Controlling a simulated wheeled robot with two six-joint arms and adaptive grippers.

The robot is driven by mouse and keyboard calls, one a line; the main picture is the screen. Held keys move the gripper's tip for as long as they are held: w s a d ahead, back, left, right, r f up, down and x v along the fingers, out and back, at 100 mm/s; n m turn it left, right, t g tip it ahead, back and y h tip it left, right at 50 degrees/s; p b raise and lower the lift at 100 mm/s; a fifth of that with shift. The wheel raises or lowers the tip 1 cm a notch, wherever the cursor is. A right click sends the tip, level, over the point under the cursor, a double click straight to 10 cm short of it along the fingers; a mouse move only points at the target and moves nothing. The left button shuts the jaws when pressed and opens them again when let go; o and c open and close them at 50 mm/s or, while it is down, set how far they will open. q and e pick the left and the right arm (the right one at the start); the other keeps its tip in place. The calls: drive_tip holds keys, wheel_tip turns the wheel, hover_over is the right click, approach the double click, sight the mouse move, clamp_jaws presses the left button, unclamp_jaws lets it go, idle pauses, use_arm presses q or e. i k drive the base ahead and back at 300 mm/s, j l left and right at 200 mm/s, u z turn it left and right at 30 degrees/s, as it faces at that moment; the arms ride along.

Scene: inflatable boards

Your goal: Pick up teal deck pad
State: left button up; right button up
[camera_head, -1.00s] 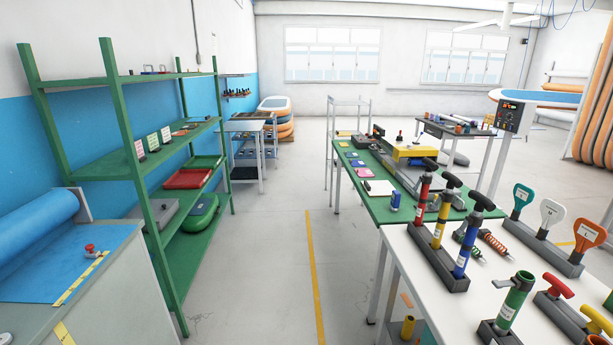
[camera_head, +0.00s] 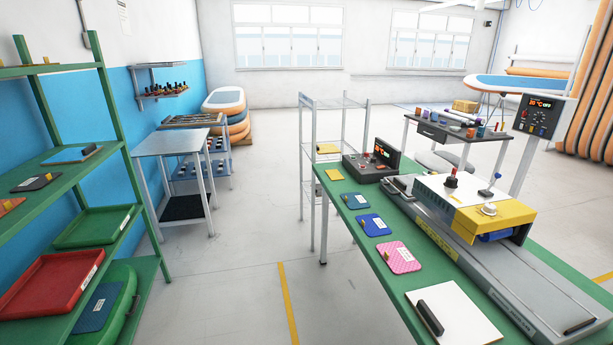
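No pad stands out clearly as teal. A light-blue pad (camera_head: 72,154) with a dark handle-like block lies on the green shelf at left; it is the closest to teal. On the green table lie a small blue pad (camera_head: 368,201), a deeper blue pad (camera_head: 374,226), a pink pad (camera_head: 403,258) and a small yellow pad (camera_head: 333,175). A dark pad (camera_head: 35,182) and an orange pad (camera_head: 8,206) are also on the shelf. A blue-grey pad (camera_head: 97,308) lies low in a green tray. Neither of my grippers is in view.
The green shelf unit (camera_head: 115,150) stands at left with a red tray (camera_head: 50,285). The green table (camera_head: 350,210) at right carries a yellow-and-grey machine (camera_head: 480,205), a control box (camera_head: 375,165) and a white board (camera_head: 455,312). Clear floor lies between them, with a yellow line (camera_head: 288,300).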

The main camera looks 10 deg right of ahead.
sight(354, 201)
drive_tip(key=i+j+z, duration=0.25)
drive_tip(key=i+z, duration=0.15)
drive_tip(key=i, duration=0.25)
drive_tip(key=i+j+z, duration=0.85)
drive_tip(key=i+j, duration=0.25)
drive_tip(key=i+j+z, duration=0.45)
drive_tip(key=j, duration=0.45)
drive_tip(key=k+l, duration=0.05)
